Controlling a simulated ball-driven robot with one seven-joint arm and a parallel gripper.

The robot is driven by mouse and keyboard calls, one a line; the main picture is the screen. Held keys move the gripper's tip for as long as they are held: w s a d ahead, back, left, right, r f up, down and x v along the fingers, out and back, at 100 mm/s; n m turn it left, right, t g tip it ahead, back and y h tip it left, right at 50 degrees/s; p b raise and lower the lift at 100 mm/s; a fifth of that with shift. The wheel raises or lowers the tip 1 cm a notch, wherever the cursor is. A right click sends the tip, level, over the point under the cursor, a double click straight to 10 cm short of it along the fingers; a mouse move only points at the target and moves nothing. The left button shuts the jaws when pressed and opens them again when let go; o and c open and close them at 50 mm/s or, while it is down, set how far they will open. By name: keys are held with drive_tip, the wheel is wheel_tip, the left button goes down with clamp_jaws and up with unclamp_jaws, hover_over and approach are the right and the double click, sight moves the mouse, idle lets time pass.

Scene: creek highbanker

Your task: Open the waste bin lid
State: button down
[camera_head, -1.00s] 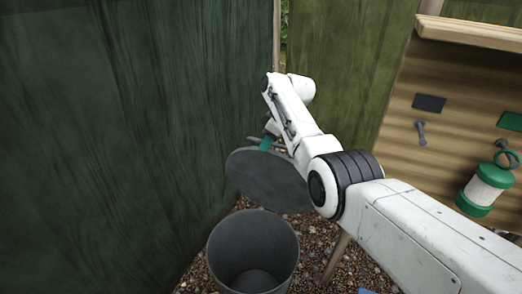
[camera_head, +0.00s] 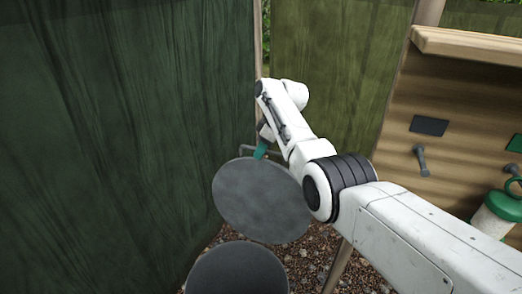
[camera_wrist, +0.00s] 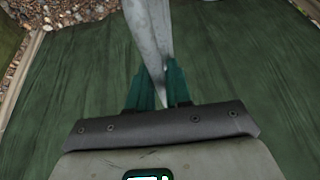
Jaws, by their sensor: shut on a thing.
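The waste bin (camera_head: 238,272) is a grey open-topped cylinder at the bottom of the head view, its lower part cut off by the frame edge. Its round grey lid (camera_head: 258,203) is tilted up above and behind the opening, clear of the mouth. My gripper (camera_head: 261,150) is at the lid's upper edge, with one teal finger showing there. In the wrist view, the two teal fingers of my gripper (camera_wrist: 165,92) are shut on the thin grey edge of the lid (camera_wrist: 152,35), seen nearly edge-on.
A dark green wall (camera_head: 110,130) stands close on the left. A wooden panel (camera_head: 440,130) with a grey lever (camera_head: 421,160) is on the right, near a green and white canister (camera_head: 497,215). Gravel (camera_head: 310,255) covers the ground.

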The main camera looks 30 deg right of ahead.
drive_tip(key=shift+s+f, duration=0.2)
drive_tip(key=shift+f, duration=0.35)
drive_tip(key=c, duration=1.1)
unclamp_jaws()
drive_tip(key=shift+r, duration=0.1)
drive_tip(key=v, duration=1.1)
drive_tip(key=shift+w+r, duration=0.3)
drive_tip(key=shift+r, duration=0.05)
